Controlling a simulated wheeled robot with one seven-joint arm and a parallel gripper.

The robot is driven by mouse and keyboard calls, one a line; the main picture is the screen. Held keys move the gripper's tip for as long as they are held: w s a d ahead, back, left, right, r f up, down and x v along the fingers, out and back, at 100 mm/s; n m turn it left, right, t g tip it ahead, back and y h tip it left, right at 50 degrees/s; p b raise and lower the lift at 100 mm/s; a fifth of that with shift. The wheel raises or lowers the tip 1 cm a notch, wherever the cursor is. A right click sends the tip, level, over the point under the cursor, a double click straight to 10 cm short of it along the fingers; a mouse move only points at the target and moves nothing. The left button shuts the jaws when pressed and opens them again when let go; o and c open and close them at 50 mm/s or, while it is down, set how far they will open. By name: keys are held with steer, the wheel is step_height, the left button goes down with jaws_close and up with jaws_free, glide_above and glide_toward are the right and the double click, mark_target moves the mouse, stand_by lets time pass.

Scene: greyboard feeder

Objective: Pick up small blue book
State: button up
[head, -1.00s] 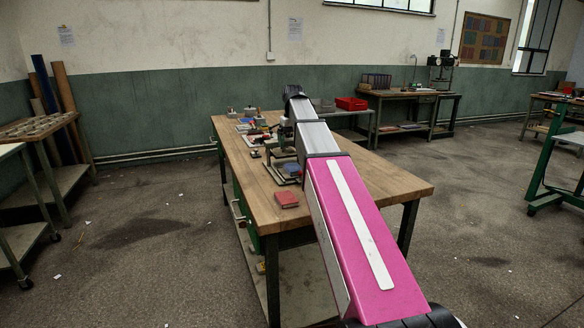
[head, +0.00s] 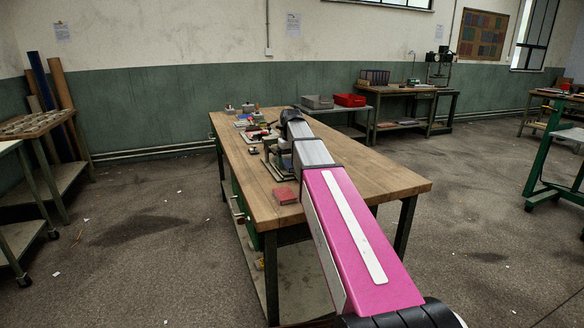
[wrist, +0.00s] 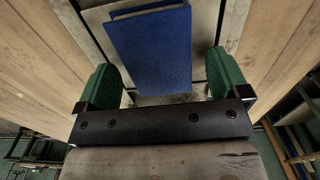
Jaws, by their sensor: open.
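The small blue book (wrist: 150,48) fills the upper middle of the wrist view. It lies on a pale flat surface with a dark edge, its page edges showing at the top. My gripper (wrist: 160,78) is open, with one green finger at each side of the book's near part. Gaps show between the fingers and the book, so neither visibly touches it. In the head view my arm reaches along the workbench (head: 375,182), and I cannot clearly make out the blue book or the fingers there.
A red book (head: 285,195) lies near the bench's front left corner. Several small tools and items stand farther back on the bench. A red bin (head: 350,100) and a grey bin (head: 317,102) sit on a table behind. The bench's right front is bare.

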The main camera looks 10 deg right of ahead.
steer(key=shift+f, duration=0.25)
steer(key=c, duration=1)
steer(key=shift+r, duration=0.1)
